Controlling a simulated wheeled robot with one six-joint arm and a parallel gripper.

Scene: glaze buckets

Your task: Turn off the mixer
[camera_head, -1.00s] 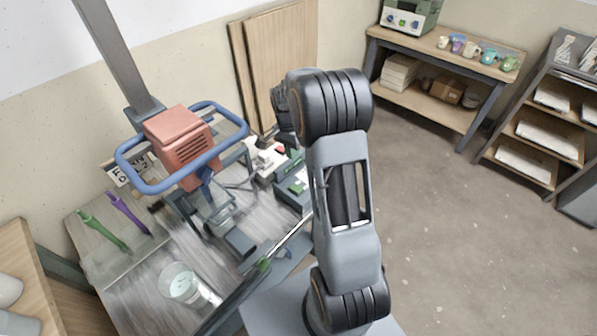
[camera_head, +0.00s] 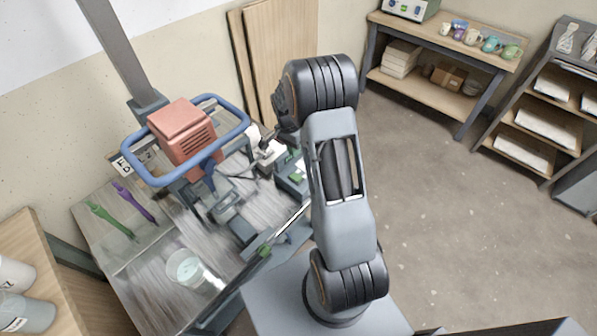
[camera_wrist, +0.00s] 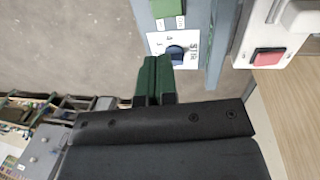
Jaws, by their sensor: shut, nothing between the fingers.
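The mixer (camera_head: 182,132) is a red motor housing with a blue ring handle, standing over the bench at left in the head view. Right of it is a grey control box (camera_head: 290,178), partly hidden by my arm. In the wrist view, a blue-grey box (camera_wrist: 200,15) bears a green part (camera_wrist: 167,8) and a dark blue knob (camera_wrist: 176,54) on a white marked label. Beside it is a white box with a red rocker or button (camera_wrist: 268,57). My gripper (camera_wrist: 158,62) has green fingers closed together, their tips just left of and below the knob; contact cannot be told.
A clear beaker (camera_head: 188,268) and green and purple tools (camera_head: 135,200) are on the bench (camera_head: 150,290). Wooden boards (camera_head: 275,55) lean on the wall. A shelf with cups (camera_head: 445,60) stands at the back; a rack (camera_head: 540,105) is at right. Open floor lies right of my arm.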

